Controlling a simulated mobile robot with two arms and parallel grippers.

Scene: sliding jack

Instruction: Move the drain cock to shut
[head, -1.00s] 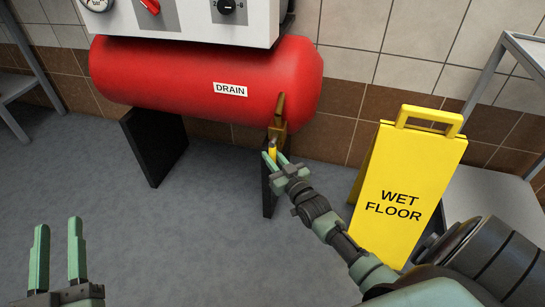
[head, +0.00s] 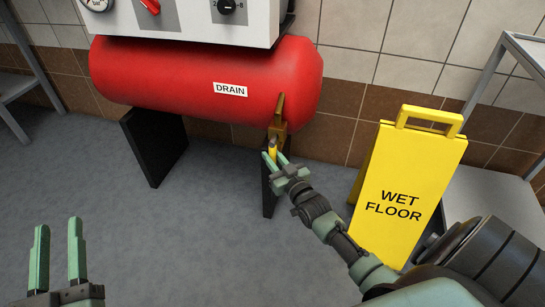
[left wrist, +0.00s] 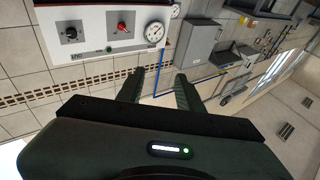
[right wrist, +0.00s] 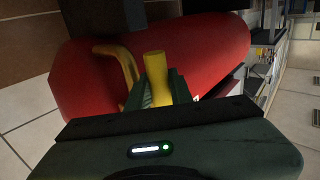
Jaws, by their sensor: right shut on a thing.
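The drain cock shows under the right end of the red tank (head: 200,85), below the DRAIN label (head: 230,90). Its brass body (head: 280,115) hangs from the tank, and its yellow handle (head: 273,149) sits below. My right gripper (head: 276,160) is shut on the yellow handle. In the right wrist view the yellow handle (right wrist: 155,70) stands between the fingers (right wrist: 159,90), with a bent brass pipe (right wrist: 122,65) beside it. My left gripper (head: 59,255) is open and empty at the lower left, away from the tank. It also shows in the left wrist view (left wrist: 158,88).
Black tank supports (head: 153,147) stand on the floor. A white control panel (head: 190,20) is above the tank.

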